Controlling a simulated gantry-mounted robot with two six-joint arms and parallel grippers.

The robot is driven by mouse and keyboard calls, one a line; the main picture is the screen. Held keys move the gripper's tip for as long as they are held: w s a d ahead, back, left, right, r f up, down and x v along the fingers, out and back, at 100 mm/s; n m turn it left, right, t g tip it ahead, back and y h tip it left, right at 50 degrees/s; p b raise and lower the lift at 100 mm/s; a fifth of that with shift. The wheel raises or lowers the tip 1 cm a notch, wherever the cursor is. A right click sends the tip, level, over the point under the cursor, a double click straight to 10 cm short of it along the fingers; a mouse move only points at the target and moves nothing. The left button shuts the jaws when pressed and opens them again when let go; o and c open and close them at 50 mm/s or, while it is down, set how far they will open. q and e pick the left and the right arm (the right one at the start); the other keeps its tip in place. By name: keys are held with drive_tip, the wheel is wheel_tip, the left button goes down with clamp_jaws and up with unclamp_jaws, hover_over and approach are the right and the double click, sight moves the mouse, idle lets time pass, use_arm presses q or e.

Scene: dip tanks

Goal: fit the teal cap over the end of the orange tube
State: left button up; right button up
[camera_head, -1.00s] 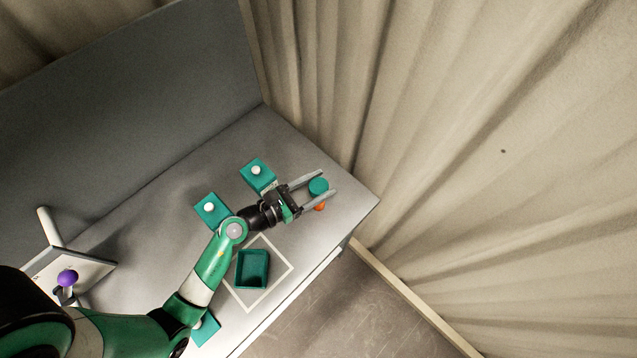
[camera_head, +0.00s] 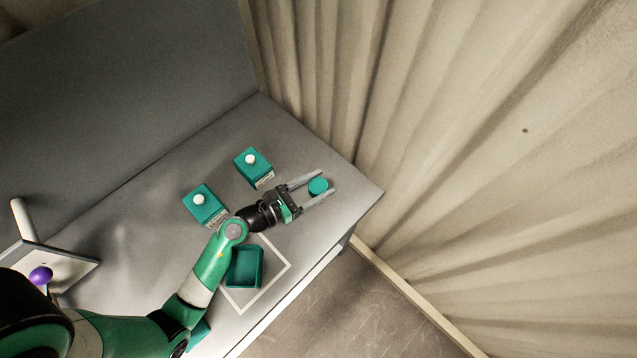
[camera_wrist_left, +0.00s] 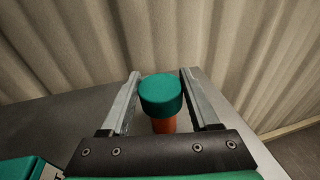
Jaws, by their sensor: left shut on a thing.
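The teal cap (camera_head: 318,187) is between the fingers of my left gripper (camera_head: 318,184), near the right end of the table. My left gripper is shut on the cap's sides. In the left wrist view the cap (camera_wrist_left: 161,95) looks level, with both fingers (camera_wrist_left: 160,85) beside it. The orange tube (camera_wrist_left: 163,125) shows directly below the cap, in line with it. Its top end is hidden by the cap, so I cannot tell whether the cap rests on it or hovers above. In the head view the tube is hidden. My right gripper is out of view.
Two teal blocks with white knobs (camera_head: 253,168) (camera_head: 205,206) stand behind my left wrist. An open teal box (camera_head: 258,268) sits inside a white outline (camera_head: 276,278). A purple ball (camera_head: 41,275) is on a stand at left. The table's right corner is close to the cap.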

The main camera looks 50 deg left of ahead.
use_arm(q)
drive_tip(key=shift+f+b, duration=0.45)
drive_tip(key=shift+f, duration=0.15)
drive_tip(key=o, duration=1.5)
drive_tip(key=shift+o, duration=0.2)
drive_tip(key=s, duration=0.3)
drive_tip(key=s+a+r, duration=0.1)
drive_tip(key=s, duration=0.6)
drive_tip(key=shift+s+a+r, duration=0.15)
drive_tip(key=shift+a+r, duration=0.05)
drive_tip(key=shift+s+r, duration=0.15)
drive_tip(key=shift+s, duration=0.45)
